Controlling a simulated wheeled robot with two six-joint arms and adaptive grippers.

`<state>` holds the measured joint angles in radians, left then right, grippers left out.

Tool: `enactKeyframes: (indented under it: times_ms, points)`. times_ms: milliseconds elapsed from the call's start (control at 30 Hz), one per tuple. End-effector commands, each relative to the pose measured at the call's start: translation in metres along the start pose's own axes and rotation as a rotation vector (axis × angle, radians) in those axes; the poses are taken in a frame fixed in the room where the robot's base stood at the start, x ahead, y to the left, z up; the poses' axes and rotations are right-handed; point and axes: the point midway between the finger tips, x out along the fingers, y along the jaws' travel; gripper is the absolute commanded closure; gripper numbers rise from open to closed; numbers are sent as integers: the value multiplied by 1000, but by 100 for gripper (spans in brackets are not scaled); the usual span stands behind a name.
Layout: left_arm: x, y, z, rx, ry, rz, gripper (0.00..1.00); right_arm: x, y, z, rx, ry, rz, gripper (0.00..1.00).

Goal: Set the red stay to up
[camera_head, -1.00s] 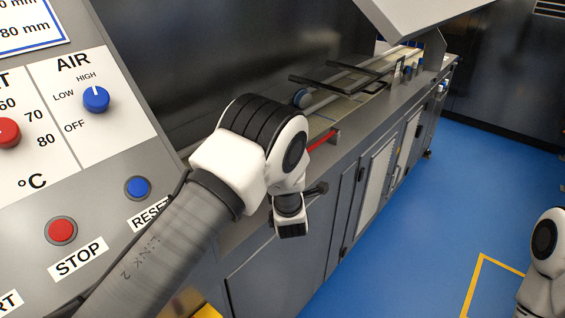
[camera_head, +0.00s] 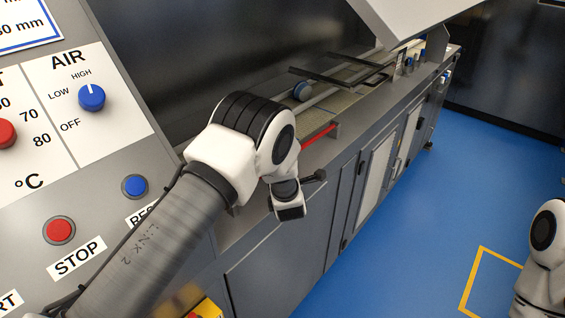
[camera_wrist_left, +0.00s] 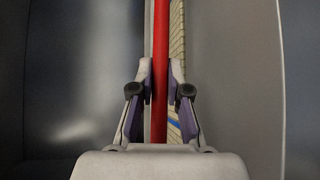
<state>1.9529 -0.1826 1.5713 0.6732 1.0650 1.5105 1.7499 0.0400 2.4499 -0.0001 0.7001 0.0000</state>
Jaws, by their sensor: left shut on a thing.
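The red stay (camera_head: 318,135) is a thin red bar along the near edge of the machine's open bed, partly hidden behind my left arm in the head view. In the left wrist view the red stay (camera_wrist_left: 160,25) runs lengthwise between the fingers of my left gripper (camera_wrist_left: 160,70). That gripper is shut on the stay. Its fingers are hidden behind the arm in the head view. Whether the bar is propped or lying down is hard to tell. My right gripper is not in view; only part of my right arm shows at the right edge.
A control panel with a blue AIR knob (camera_head: 91,97), red STOP button (camera_head: 59,230) and blue button (camera_head: 134,186) stands close on the left. A raised grey hood (camera_head: 425,18) overhangs the bed. Machine doors (camera_head: 375,180) face the clear blue floor (camera_head: 400,260).

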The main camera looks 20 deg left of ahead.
Motion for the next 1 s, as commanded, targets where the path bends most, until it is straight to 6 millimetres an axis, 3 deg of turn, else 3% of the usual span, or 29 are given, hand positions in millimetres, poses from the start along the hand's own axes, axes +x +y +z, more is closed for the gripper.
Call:
enactKeyframes:
  times_ms: [33, 367, 600, 800, 1000]
  points:
    - [0, 14, 3, 4, 1, 2, 100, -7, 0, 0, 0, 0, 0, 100]
    - [-4, 77, 17, 137, 38, -132, 100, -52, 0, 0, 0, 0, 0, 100]
    - [-1, 129, 35, 263, 74, -261, 100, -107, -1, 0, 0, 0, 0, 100]
    - [6, 151, 48, 340, 98, -342, 100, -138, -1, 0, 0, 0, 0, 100]
    - [11, 160, 55, 388, 111, -389, 100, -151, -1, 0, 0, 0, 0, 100]
